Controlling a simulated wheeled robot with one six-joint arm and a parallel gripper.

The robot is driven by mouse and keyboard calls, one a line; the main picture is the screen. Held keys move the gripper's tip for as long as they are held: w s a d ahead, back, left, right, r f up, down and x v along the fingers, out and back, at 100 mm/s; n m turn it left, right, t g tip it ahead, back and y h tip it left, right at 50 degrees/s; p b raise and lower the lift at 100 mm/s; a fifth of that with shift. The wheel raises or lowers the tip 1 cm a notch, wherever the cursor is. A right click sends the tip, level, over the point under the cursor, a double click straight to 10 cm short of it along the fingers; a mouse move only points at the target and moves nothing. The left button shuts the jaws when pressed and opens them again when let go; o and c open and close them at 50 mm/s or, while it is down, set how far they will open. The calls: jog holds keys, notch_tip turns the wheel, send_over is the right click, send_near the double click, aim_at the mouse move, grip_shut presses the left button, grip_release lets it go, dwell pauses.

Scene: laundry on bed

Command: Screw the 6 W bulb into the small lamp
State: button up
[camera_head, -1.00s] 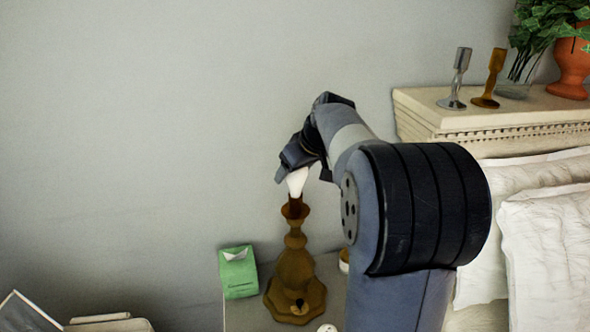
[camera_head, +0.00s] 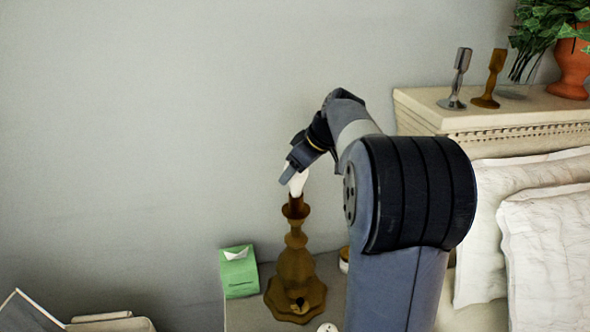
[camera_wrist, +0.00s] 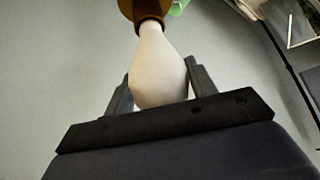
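The lamp (camera_head: 295,268) is a brown turned-wood stand upright on the bedside surface, its narrow socket on top. The white bulb (camera_head: 298,184) sits at the socket with its narrow end down, in line with the lamp. The wrist view shows the bulb (camera_wrist: 160,72) with its neck at the lamp's brown socket (camera_wrist: 147,12); the thread is hidden. My gripper (camera_wrist: 158,88) has one finger on each side of the bulb's wide part, seemingly touching it. In the head view my gripper (camera_head: 289,172) reaches the bulb from the upper right. No wattage marking is readable.
A green box (camera_head: 239,273) stands just left of the lamp. A small round container (camera_head: 344,260) is to its right, partly behind my arm. Pillows (camera_head: 548,255) and a headboard (camera_head: 430,113) with two candlesticks and a plant lie right. Open wall is behind the lamp.

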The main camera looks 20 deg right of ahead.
jog(key=shift+c, duration=1.4)
jog(key=shift+m+t+h, duration=0.5)
jog(key=shift+m+h, duration=0.3)
jog(key=shift+m, duration=0.9)
jog(key=shift+m+h, duration=0.4)
jog(key=shift+m, duration=0.2)
jog(key=shift+d+m+h, duration=0.1)
jog(key=shift+m+h, duration=0.5)
jog(key=shift+m, duration=0.5)
jog(key=shift+m+h+p, duration=0.55)
jog(key=shift+m+h, duration=0.05)
jog(key=shift+m, duration=0.4)
jog(key=shift+m+h, duration=0.4)
jog(key=shift+m, duration=0.4)
